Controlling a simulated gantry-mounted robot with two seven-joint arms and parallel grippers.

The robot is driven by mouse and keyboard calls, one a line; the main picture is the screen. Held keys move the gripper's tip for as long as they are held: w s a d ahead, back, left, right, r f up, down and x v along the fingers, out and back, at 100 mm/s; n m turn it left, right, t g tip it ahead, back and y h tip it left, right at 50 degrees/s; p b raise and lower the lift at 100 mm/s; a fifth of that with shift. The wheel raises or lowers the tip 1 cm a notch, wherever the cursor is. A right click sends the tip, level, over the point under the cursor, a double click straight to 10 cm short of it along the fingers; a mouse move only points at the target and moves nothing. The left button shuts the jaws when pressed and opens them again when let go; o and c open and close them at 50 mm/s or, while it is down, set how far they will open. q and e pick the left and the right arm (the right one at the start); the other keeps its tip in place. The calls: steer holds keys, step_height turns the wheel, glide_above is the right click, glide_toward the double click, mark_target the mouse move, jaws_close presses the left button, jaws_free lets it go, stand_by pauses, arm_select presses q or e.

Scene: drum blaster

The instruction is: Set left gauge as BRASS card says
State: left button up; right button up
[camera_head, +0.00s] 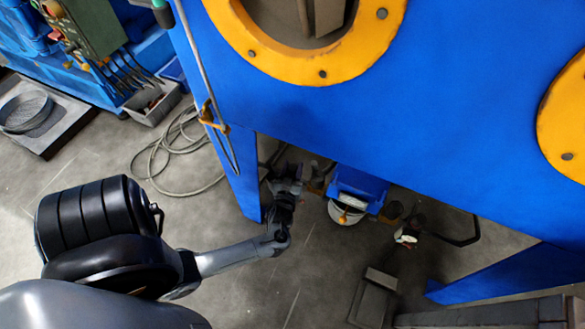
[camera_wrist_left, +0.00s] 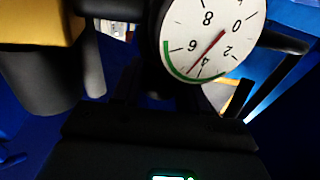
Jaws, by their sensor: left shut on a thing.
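The left gauge (camera_wrist_left: 208,38) is a round white dial, upside down in the left wrist view. Its red needle has its long end between 4 and 6, over a green arc along the rim. In the head view my left gripper (camera_head: 287,175) reaches under the blue cabinet, beside its left leg. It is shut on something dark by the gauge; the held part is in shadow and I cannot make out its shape. The dark gripper body (camera_wrist_left: 150,130) fills the lower wrist view. I see no BRASS card. My right gripper is not in view.
The blue cabinet (camera_head: 400,110) with orange-ringed openings overhangs the work area. A small pale-faced fitting (camera_head: 406,237) is farther right. Coiled hose (camera_head: 165,160) lies on the floor at left.

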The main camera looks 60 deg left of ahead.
arm_select(q)
steer(key=n+g+y, duration=0.1)
steer(key=g, duration=0.1)
steer(key=n+g+y, duration=0.1)
steer(key=n+g, duration=0.1)
steer(key=shift+d+f+g+y+b, duration=0.1)
steer(key=shift+g+y+b, duration=0.2)
steer(key=shift+y+b, duration=0.1)
steer(key=shift+n+g+y, duration=0.3)
steer(key=shift+n+g, duration=0.5)
steer(key=shift+g, duration=0.4)
steer(key=o, duration=0.9)
steer(key=shift+t, duration=0.5)
